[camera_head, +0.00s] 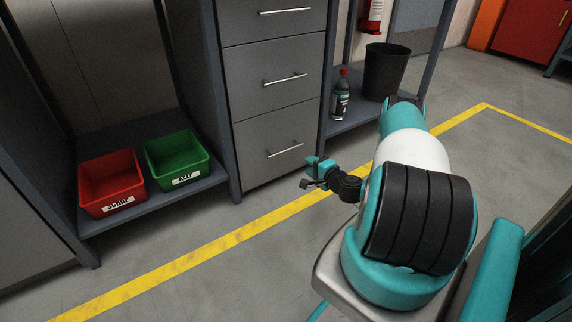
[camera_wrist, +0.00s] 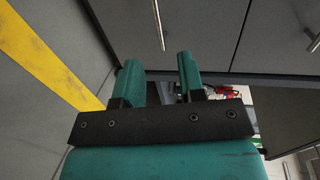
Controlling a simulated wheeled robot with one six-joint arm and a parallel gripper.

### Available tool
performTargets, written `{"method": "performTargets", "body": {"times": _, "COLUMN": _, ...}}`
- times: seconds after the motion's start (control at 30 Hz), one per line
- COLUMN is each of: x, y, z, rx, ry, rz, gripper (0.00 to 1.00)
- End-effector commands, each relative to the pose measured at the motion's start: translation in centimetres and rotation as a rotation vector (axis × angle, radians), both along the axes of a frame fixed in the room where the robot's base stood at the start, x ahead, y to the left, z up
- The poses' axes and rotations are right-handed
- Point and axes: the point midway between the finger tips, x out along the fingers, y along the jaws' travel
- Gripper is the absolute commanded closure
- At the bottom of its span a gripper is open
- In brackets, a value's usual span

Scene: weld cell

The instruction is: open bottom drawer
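The grey cabinet has three stacked drawers in the head view, all closed flush. The bottom drawer (camera_head: 262,165) is the lowest, with a slim silver bar handle (camera_head: 285,150). My gripper (camera_head: 312,174) is low in front of the cabinet, to the right of and a little below that handle in the picture. In the wrist view my gripper (camera_wrist: 160,82) is open, its two teal fingers apart with nothing between them. The bottom drawer's handle (camera_wrist: 158,25) lies beyond the fingertips there, apart from them. The bottom drawer front (camera_wrist: 125,20) fills the area around it.
The middle drawer handle (camera_head: 285,79) sits above. Red (camera_head: 110,190) and green (camera_head: 178,160) bins stand on a low shelf at left. A bottle (camera_head: 341,95) and black bucket (camera_head: 386,70) stand on a shelf at right. The floor (camera_head: 225,275) before the drawers is clear.

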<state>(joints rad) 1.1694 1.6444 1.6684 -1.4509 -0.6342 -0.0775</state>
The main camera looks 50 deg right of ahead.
Motion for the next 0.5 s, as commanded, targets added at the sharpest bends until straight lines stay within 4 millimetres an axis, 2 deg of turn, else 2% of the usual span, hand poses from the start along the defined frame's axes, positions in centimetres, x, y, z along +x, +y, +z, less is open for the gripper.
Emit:
{"method": "performTargets", "body": {"times": 0.03, "x": -0.3, "y": -0.3, "z": -0.9, "rx": 0.006, "ry": -0.002, "rz": -0.016, "gripper": 0.63}}
{"method": "performTargets", "body": {"times": 0.17, "x": -0.1, "y": -0.6, "z": -1.3, "rx": 0.008, "ry": -0.004, "rz": -0.025, "gripper": 0.63}}
{"method": "performTargets", "body": {"times": 0.47, "x": 2.4, "y": -0.9, "z": -2.1, "rx": 0.005, "ry": -0.003, "rz": -0.021, "gripper": 0.63}}
{"method": "performTargets", "body": {"times": 0.5, "x": 3.4, "y": -1.1, "z": -2.2, "rx": 0.002, "ry": -0.004, "rz": -0.017, "gripper": 0.63}}
